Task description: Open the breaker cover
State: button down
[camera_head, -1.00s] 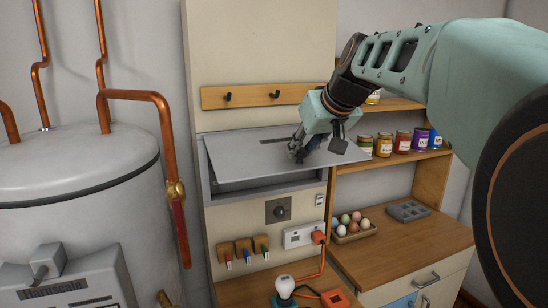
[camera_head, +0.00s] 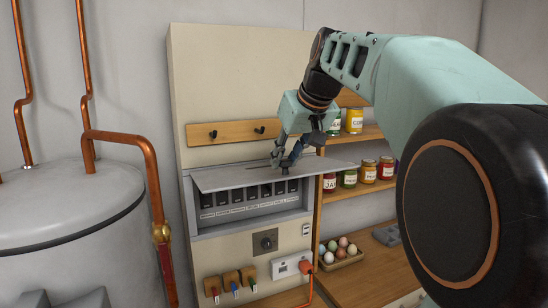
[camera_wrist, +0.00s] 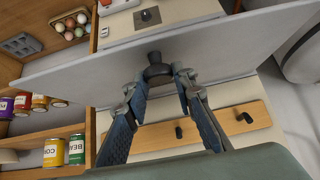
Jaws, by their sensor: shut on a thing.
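The grey breaker cover (camera_head: 245,174) is hinged at its top and tilted well up from the cream panel. Under it the breaker box (camera_head: 250,211) shows a row of several dark breakers. My gripper (camera_head: 285,163) is at the cover's upper face, right of its middle. In the wrist view my gripper (camera_wrist: 161,80) has its two fingers around a dark round knob (camera_wrist: 156,68) on the cover, and it is shut on that knob. In the head view the gripper hides most of the knob.
A wooden hook rail (camera_head: 235,132) is above the cover. Shelves with jars (camera_head: 368,172) stand close on the right. Below are a rotary switch (camera_head: 265,241) and an outlet with an orange plug (camera_head: 305,267). A water tank (camera_head: 70,215) with copper pipes stands on the left.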

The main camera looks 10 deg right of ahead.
jog(key=shift+w+a, duration=0.1)
jog(key=c, duration=1.9)
grip_release()
jog(key=shift+f, duration=0.1)
jog(key=shift+o, duration=1.4)
jog(key=shift+w+f, duration=0.1)
jog(key=shift+w, duration=0.1)
jog(key=shift+s, duration=0.1)
jog(key=shift+s, duration=0.1)
jog(key=v, duration=1.2)
